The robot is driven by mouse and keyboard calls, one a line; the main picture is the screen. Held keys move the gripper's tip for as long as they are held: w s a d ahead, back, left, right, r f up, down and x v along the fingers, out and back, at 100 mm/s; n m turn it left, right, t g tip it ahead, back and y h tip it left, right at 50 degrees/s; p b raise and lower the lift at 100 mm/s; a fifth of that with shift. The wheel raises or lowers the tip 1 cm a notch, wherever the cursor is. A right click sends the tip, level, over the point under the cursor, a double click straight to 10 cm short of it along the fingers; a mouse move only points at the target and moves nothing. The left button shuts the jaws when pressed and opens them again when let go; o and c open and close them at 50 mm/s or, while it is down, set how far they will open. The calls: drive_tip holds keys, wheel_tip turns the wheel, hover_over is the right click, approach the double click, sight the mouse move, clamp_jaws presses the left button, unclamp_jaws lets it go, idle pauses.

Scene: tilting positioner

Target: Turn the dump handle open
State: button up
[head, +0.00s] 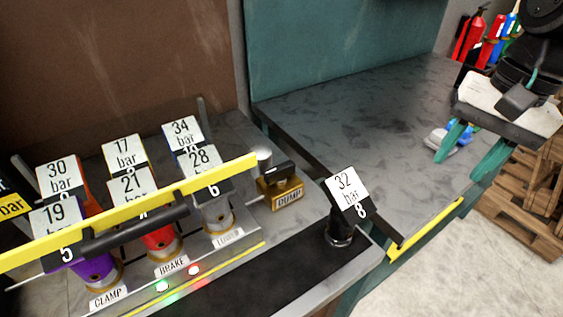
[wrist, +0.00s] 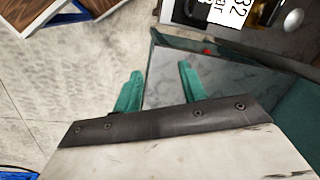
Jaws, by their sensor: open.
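The dump handle (head: 278,172) is a black lever on top of a brass valve block labelled DUMP (head: 287,198), in the middle of the head view at the right end of the valve panel. My gripper (head: 464,158) has two green fingers, held apart and empty, at the right of the head view, over the grey table's right side and well away from the handle. In the wrist view my gripper (wrist: 160,85) shows both green fingers spread with nothing between them. I cannot make out the dump handle clearly in the wrist view.
A yellow bar (head: 130,212) with a black grip crosses the panel's gauges in front. A post labelled 32 bar (head: 347,185) stands right of the dump valve. The grey tabletop (head: 370,115) is mostly clear, with a blue object (head: 440,138) near my gripper. Pallets (head: 520,205) stand at right.

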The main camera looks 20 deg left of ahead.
drive_tip(key=w+a+f+m+g, duration=0.1)
drive_tip(key=w+a, duration=0.2)
drive_tip(key=a, duration=0.3)
drive_tip(key=w+a+f+m, duration=0.1)
drive_tip(key=w+a, duration=0.3)
drive_tip(key=a, duration=0.2)
drive_tip(key=m+g+y, duration=0.1)
drive_tip(key=m+g, duration=0.1)
drive_tip(key=m, duration=0.1)
approach(281, 166)
drive_tip(key=shift+x, duration=0.75)
drive_tip(key=shift+s+f, duration=0.1)
drive_tip(key=shift+f, duration=0.25)
drive_tip(key=x, duration=0.7)
drive_tip(key=shift+a, duration=0.1)
clamp_jaws()
